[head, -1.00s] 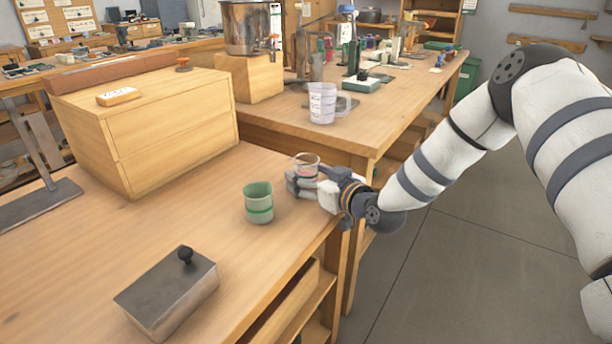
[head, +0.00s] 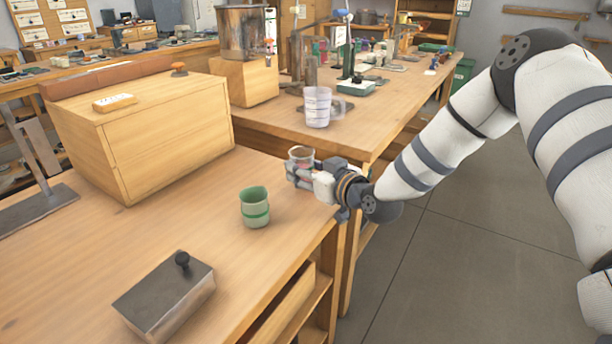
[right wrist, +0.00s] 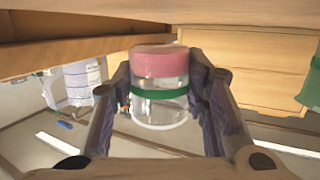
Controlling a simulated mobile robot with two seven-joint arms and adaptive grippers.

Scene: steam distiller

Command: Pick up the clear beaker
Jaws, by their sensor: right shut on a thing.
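The clear beaker (head: 301,155) is a small glass with pink contents and a green band. My right gripper (head: 300,173) is shut on its sides, near the right edge of the near wooden bench. The beaker looks upright and seems to be held a little above the bench top. In the right wrist view, which appears upside down, the beaker (right wrist: 159,88) sits between the two dark fingers, pink end at the top. The fingers hide part of it in the head view. My left gripper is not in view.
A green cup (head: 254,207) stands left of the beaker. A metal block with a black knob (head: 165,297) lies nearer. A wooden drawer box (head: 150,135) stands behind left. A clear measuring jug (head: 317,107) stands on the farther bench (head: 270,128).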

